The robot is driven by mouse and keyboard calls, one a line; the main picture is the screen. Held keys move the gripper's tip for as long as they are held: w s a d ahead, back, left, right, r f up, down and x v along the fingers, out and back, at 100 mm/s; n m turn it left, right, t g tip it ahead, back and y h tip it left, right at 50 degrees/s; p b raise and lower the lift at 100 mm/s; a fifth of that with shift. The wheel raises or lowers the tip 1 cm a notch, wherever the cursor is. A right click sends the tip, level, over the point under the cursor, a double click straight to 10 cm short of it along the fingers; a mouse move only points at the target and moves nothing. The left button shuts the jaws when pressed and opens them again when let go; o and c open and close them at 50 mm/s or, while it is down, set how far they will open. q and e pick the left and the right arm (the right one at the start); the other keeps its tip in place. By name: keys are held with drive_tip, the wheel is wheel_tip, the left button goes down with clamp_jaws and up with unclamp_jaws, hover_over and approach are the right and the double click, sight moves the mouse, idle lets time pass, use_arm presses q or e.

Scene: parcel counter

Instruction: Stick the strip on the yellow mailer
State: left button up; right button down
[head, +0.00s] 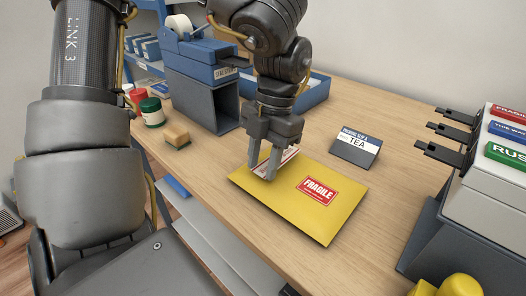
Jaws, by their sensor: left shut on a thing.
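The yellow mailer (318,228) lies flat on the wooden counter and carries a red FRAGILE label (317,190). My left gripper (263,172) points down over the mailer's far left part. It is shut on a thin white strip with red marks (289,155), partly hidden by the fingers. I cannot tell whether the strip touches the mailer. My right gripper is not in view.
A label holder (485,190) with dark prongs is at the right. A blue-grey tape dispenser (203,85), blue tray (314,94), sponge-like block (177,136) and green-lidded jar (152,113) stand farther left.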

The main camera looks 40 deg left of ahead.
use_arm(q)
drive_tip(key=o, duration=0.7)
drive_tip(key=shift+p+v, duration=2.6)
drive_tip(key=shift+v, duration=0.2)
drive_tip(key=p+v, duration=0.2)
drive_tip(key=s+p+v, duration=0.1)
drive_tip(key=p+v, duration=0.1)
drive_tip(key=v, duration=0.1)
drive_tip(key=p+v, duration=0.2)
drive_tip(key=p, duration=0.1)
drive_tip(key=shift+r, duration=0.55)
